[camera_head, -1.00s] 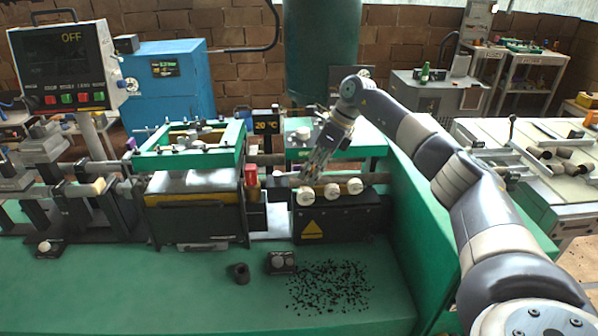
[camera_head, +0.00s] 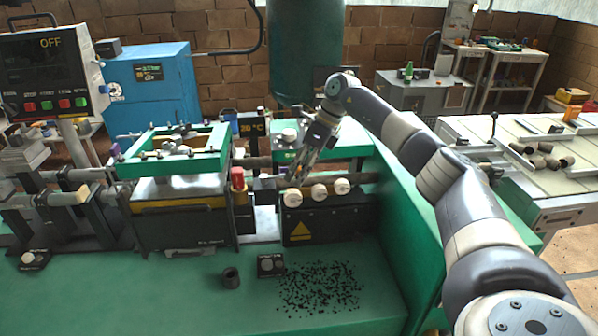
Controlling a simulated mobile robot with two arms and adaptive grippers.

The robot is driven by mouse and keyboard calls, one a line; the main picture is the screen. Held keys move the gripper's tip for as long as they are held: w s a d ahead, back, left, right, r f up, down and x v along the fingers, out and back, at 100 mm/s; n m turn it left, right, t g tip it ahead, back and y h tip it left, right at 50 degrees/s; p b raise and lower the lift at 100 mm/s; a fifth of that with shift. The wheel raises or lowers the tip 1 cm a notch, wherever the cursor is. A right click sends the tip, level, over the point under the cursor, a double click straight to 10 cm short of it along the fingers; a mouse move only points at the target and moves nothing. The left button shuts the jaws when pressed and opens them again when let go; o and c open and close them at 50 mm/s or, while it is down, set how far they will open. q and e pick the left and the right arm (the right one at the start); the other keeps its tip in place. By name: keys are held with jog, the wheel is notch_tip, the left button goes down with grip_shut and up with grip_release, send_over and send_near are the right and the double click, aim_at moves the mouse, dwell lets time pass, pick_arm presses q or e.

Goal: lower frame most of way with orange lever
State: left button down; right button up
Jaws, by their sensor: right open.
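A green rectangular frame (camera_head: 172,150) sits level over a dark box-shaped unit with a yellow stripe (camera_head: 185,205) on the left of the green machine. A small red-topped part (camera_head: 238,180) with a dull orange body stands at that unit's right side; I cannot tell whether it is the orange lever. My right gripper (camera_head: 292,174) points down and left, open, above the dark block (camera_head: 310,223) with white knobs and a yellow warning triangle. It hides part of the rail behind it. Nothing shows between its fingers. My left gripper is not in view.
A second green frame part (camera_head: 335,145) lies behind my right gripper. A control panel (camera_head: 50,75) reading OFF stands at the left. A small dark cup (camera_head: 231,278), a knob box (camera_head: 270,266) and scattered black bits (camera_head: 320,288) lie on the green bench (camera_head: 120,295).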

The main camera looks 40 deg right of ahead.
jog(key=v, duration=1.1)
jog(key=shift+r, duration=0.25)
jog(key=shift+d, duration=0.15)
